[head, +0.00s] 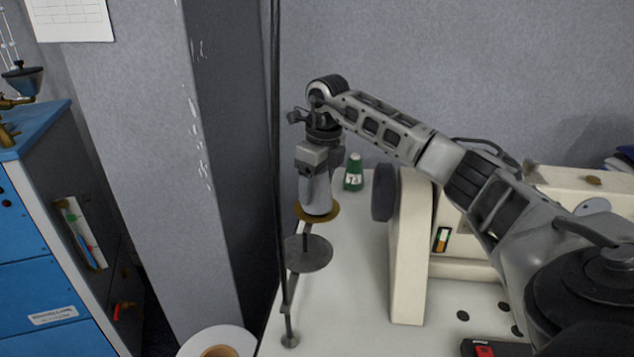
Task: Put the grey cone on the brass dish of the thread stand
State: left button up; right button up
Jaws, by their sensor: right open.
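The grey cone (317,197) stands upright on the brass dish (332,215) of the thread stand. The dish's rim shows around the cone's base. My right gripper (318,172) points down over the cone, at its upper part. Its jaws are open, and they hide the cone's top. I cannot tell whether a finger still touches the cone. The thread stand (276,150) has a tall dark rod and a lower grey disc (310,256) below the brass dish. My left gripper is out of view.
A cream sewing machine (408,250) with a dark handwheel stands close on the right. A blue cabinet (40,240) and a grey pillar are at left. The white table is bare between stand and machine.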

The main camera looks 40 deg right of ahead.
jog(key=r, duration=0.4)
jog(key=s+r, duration=0.1)
jog(key=r, duration=0.7)
jog(key=shift+s+d+r, duration=0.15)
jog(key=shift+s, duration=0.05)
